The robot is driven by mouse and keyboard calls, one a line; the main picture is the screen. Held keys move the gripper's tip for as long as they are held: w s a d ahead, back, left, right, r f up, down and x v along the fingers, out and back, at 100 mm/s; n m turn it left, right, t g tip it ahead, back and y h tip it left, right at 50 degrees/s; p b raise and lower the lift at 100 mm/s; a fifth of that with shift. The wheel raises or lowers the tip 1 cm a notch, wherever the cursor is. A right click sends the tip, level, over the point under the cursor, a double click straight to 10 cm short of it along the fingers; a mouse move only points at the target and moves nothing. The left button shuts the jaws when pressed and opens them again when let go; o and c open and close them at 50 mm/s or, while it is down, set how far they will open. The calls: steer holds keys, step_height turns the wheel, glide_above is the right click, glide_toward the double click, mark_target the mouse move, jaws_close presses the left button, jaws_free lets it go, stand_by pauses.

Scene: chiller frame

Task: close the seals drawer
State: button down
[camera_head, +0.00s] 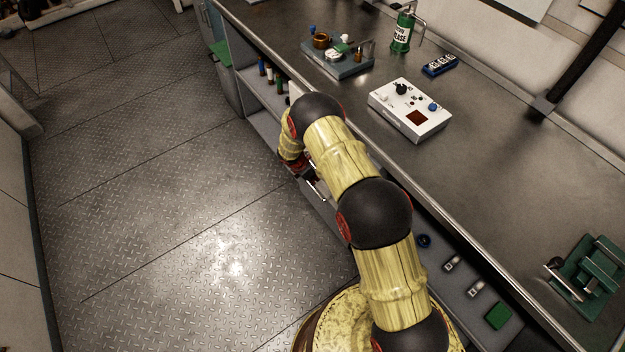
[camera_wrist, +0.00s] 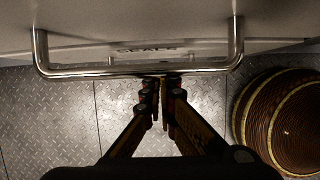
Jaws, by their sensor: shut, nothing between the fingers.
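The seals drawer shows in the wrist view as a pale front with a dark label (camera_wrist: 146,50) that seems to read SEALS. Its bar handle (camera_wrist: 90,72) is shiny metal and runs across the upper part of that view. My gripper (camera_wrist: 161,84) is shut and empty, its fingertips at or just below the middle of the bar; I cannot tell if they touch it. In the head view my gripper (camera_head: 312,177) is low beside the bench front, partly hidden by my arm, with the handle (camera_head: 318,191) by it.
The bench top (camera_head: 490,165) carries a white control box (camera_head: 408,112), a parts tray (camera_head: 340,65), a green grease can (camera_head: 402,32) and a green vise (camera_head: 588,275). Several bottles (camera_head: 268,75) stand on a lower shelf. The metal floor (camera_head: 170,200) at left is clear.

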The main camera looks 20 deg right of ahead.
steer(key=s+a+r+p, duration=0.2)
steer(key=a+r+p, duration=0.1)
steer(key=a+r, duration=0.4)
steer(key=shift+d+v, duration=0.2)
steer(key=shift+v, duration=0.95)
steer(key=shift+r, duration=0.1)
